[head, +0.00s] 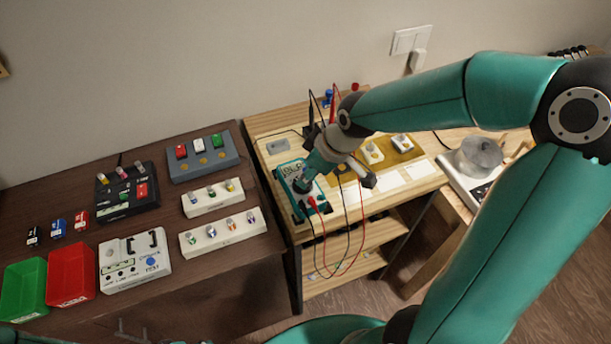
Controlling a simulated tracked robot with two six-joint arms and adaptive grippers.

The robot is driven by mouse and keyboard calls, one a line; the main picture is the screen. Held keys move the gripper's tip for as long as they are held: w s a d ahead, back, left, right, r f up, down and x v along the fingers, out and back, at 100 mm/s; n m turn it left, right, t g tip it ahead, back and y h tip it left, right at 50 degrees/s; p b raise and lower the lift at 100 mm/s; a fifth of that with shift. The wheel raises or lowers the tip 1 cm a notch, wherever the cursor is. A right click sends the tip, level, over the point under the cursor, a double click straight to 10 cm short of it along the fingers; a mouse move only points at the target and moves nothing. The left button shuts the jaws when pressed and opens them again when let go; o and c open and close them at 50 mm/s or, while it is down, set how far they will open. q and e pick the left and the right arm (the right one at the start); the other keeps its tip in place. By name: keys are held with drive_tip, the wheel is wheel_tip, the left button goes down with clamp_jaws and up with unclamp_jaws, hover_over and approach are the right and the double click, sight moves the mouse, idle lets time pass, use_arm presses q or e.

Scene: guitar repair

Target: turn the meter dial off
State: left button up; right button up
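The meter (283,173) is a teal-framed handheld unit with a display, lying on the light wooden bench at the middle of the head view. Red and black leads run from its lower end. My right gripper (303,185) reaches down onto the meter's face from the right, just below the display. It covers the dial, so I cannot see the dial or its setting. I cannot tell whether the fingers are open or shut on it.
The bench (262,127) also holds a tan block (378,151) with switches and white cards. A grey-topped device (482,153) stands to the right. The dark table at left carries green (24,289) and red (70,274) bins, plus several component blocks. The leads hang over the bench's front.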

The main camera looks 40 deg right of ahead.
drive_tip(key=shift+x, duration=1.65)
clamp_jaws()
